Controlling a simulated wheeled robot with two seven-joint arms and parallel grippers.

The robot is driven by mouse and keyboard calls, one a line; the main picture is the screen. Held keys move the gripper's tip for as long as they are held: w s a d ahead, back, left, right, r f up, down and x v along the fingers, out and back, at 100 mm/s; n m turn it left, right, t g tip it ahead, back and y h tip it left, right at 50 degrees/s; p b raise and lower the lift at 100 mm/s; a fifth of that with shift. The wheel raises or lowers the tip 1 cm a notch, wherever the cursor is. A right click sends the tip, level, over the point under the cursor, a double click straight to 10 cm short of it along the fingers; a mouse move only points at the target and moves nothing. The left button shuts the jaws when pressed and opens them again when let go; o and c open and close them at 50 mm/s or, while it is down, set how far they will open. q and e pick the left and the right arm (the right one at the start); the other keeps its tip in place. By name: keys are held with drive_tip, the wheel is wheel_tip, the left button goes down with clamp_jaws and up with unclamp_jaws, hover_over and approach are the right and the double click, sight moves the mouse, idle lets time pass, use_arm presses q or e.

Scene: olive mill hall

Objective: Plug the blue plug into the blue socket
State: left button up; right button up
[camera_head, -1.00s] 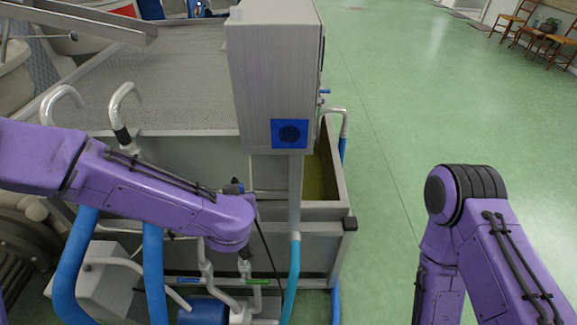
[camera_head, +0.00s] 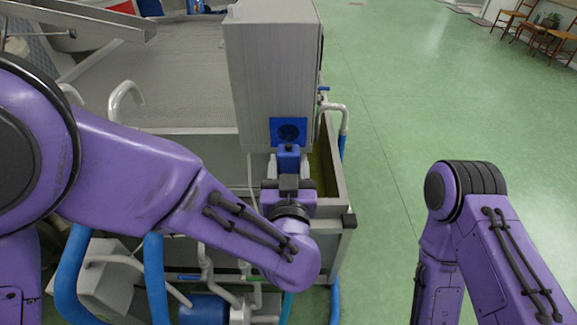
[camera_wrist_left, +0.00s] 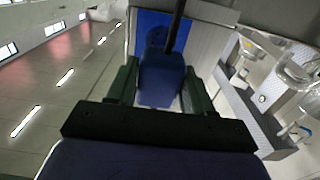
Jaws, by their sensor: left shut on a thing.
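The blue socket (camera_head: 289,131) is a square blue plate with a dark round recess, low on the front of the grey cabinet. My left gripper (camera_head: 288,168) is just below and in front of it, shut on the blue plug (camera_head: 288,155). The plug points up toward the socket; whether it touches is hard to tell. In the left wrist view the plug (camera_wrist_left: 161,80) sits between the two fingers (camera_wrist_left: 160,92), with the blue socket plate (camera_wrist_left: 152,24) beyond it. A dark cable crosses the upper part of the plug there. My right gripper is not visible.
The grey cabinet (camera_head: 275,70) stands above a metal tank (camera_head: 330,225) with a pipe at its right. Blue hoses (camera_head: 75,275) and pipes crowd the lower left. My right arm (camera_head: 490,240) is at the right over open green floor (camera_head: 440,90).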

sight(288, 147)
use_arm(q)
drive_tip(key=shift+w+b, duration=0.7)
drive_tip(key=shift+w, duration=2.1)
drive_tip(key=shift+f, duration=0.15)
drive_tip(key=shift+p, duration=0.35)
drive_tip(key=shift+w, duration=0.55)
drive_tip(key=o, duration=1.1)
drive_tip(key=shift+c, duration=0.2)
drive_tip(key=shift+s, duration=0.1)
